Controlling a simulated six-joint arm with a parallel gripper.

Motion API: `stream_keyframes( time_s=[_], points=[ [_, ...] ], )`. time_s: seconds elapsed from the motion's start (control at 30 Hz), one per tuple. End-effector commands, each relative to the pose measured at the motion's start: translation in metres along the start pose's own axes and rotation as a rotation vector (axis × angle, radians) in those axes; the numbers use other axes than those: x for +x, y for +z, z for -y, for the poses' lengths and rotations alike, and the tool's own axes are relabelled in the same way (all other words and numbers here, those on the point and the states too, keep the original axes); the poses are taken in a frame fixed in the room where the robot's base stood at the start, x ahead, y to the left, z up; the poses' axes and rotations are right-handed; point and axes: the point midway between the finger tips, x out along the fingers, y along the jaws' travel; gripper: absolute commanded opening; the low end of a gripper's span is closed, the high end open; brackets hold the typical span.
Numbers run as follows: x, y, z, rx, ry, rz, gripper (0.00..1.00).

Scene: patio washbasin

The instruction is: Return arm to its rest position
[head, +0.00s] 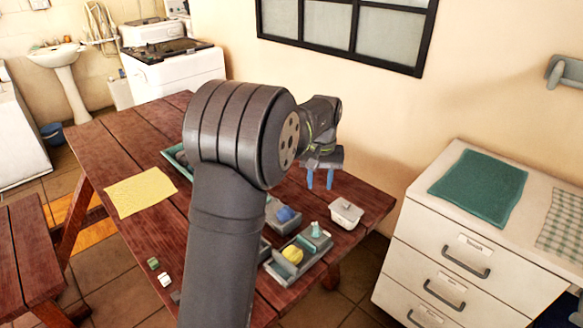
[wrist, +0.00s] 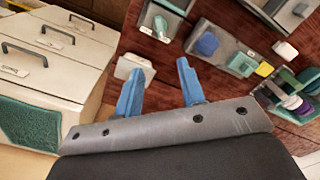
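My gripper (head: 320,179) hangs above the far right part of the wooden table (head: 105,135) in the head view, with its two blue fingers pointing down. In the wrist view my gripper (wrist: 160,93) shows its blue fingers spread apart with nothing between them. It is open and empty, clear of the things on the table. My arm crosses the middle of the head view and hides part of the table.
A white lidded box (head: 346,213) stands near the table's right edge. A grey tray (head: 275,272) holds a yellow item (head: 292,255). A yellow cloth (head: 141,191) lies at left. A white drawer cabinet (head: 420,258) with a teal towel (head: 478,187) stands right of the table.

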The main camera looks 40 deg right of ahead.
Motion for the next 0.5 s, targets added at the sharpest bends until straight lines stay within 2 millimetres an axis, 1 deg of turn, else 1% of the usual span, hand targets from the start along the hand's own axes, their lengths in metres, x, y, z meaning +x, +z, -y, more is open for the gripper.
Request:
stream_keyframes(
  time_s=[0.17, 0.27, 0.5],
  points=[
    [0.016, 0.001, 0.000, 0.000, -0.001, 0.003, 0.36],
    [0.033, 0.001, 0.000, 0.000, -0.001, 0.005, 0.36],
    [0.081, 0.001, 0.000, 0.000, -0.001, 0.005, 0.36]
  ],
)
